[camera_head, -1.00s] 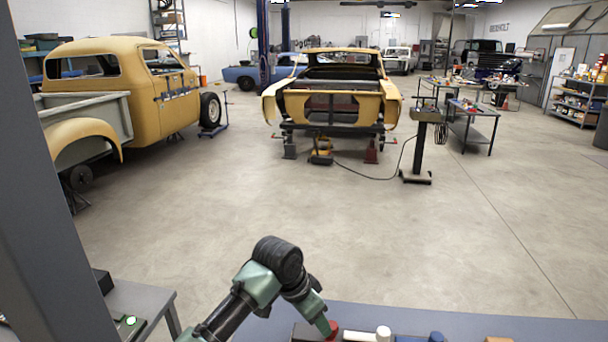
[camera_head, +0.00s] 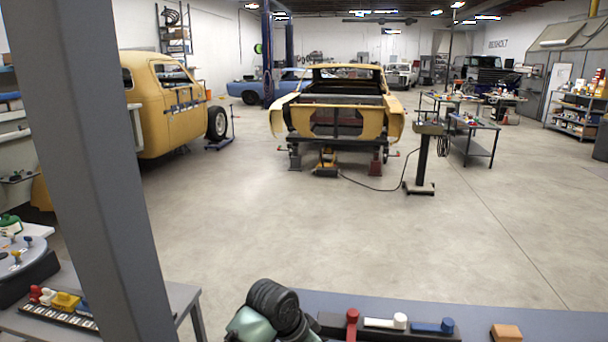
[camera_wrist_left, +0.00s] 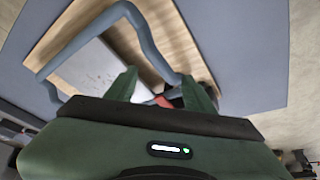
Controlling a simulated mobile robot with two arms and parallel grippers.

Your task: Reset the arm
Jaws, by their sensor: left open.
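My left gripper (camera_wrist_left: 160,88) shows in the left wrist view with its two green fingers apart. A red piece (camera_wrist_left: 163,102) shows low between the fingers, beyond the gripper body; I see nothing clearly held. In the head view only a dark rounded joint and a pale green link of my arm (camera_head: 272,312) show at the bottom edge, in front of the blue-grey bench (camera_head: 560,322). The gripper is out of that view. My right gripper shows in neither view.
On the bench a dark holder (camera_head: 385,334) carries red, white and blue handled pieces, with an orange-brown block (camera_head: 506,332) to the right. A grey post (camera_head: 85,150) stands at left beside a side table (camera_head: 180,297). A blue-grey tube frame (camera_wrist_left: 58,68) shows in the wrist view.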

